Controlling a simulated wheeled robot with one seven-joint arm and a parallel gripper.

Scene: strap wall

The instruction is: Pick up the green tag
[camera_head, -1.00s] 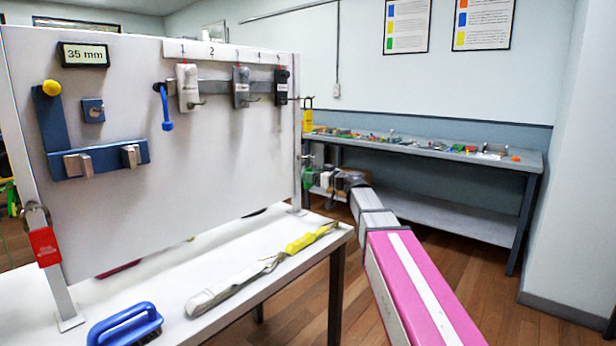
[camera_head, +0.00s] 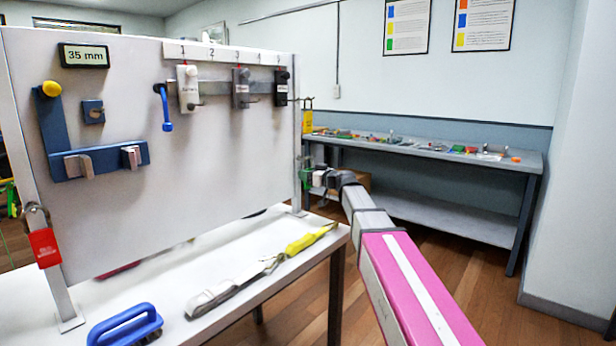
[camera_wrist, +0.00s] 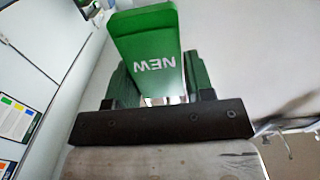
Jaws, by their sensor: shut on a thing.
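The green tag (camera_wrist: 148,50), printed with "NEW", stands between the two fingers of my gripper (camera_wrist: 158,85) in the wrist view. The gripper is shut on it. In the head view the green tag (camera_head: 305,179) is a small green patch beside the board's right post, with my gripper (camera_head: 314,178) at it from the right. Whether the tag still hangs from a hook on the post is too small to tell.
The white board (camera_head: 200,190) stands on a white table (camera_head: 240,245). A yellow tag (camera_head: 307,122) hangs above my gripper on the right post. A red tag (camera_head: 44,247) hangs at the left post. A workbench (camera_head: 440,150) with small items stands behind.

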